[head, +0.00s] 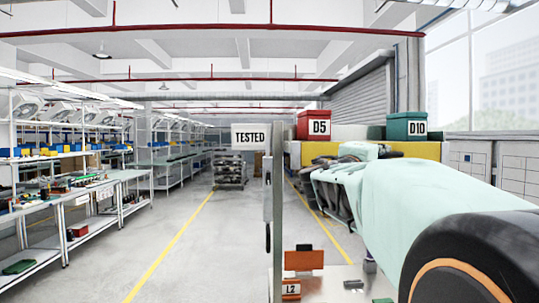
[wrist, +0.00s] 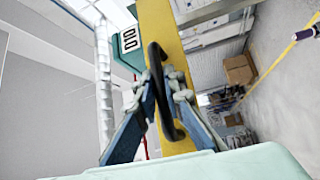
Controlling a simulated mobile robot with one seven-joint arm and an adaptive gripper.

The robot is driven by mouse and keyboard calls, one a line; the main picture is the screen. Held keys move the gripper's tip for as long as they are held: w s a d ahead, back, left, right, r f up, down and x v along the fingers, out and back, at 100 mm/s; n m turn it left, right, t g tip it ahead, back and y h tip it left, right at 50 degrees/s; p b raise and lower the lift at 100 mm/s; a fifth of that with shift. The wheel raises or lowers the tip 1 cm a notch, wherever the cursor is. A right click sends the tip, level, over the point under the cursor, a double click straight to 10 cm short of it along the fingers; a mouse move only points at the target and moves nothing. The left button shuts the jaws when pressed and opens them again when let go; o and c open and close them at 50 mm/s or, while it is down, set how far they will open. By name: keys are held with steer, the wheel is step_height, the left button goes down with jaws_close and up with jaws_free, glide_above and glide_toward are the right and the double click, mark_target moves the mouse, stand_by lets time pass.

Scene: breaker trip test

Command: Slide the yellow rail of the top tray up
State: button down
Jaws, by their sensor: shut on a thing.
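The yellow rail (head: 415,150) runs along the front of the top tray at the right in the head view. It fills the upper middle of the wrist view (wrist: 160,22), where a black bar handle (wrist: 157,60) is fixed on it. My gripper (wrist: 163,88) is shut on this handle, one finger on each side. In the head view my gripper (head: 352,152) is at the rail, and my arm hides part of it. A red D5 box (head: 313,125) and a green D10 box (head: 406,125) stand above the rail. The D10 box also shows in the wrist view (wrist: 113,55).
A grey upright post with a TESTED sign (head: 250,136) stands left of my arm. An orange bin (head: 304,260) and an L2 label (head: 292,289) sit low down. Workbenches (head: 80,195) line the left, with open floor between.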

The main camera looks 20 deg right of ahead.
steer(key=shift+r, duration=2.85)
steer(key=c, duration=2)
jaws_free()
steer(key=shift+c, duration=0.2)
steer(key=shift+f, duration=0.1)
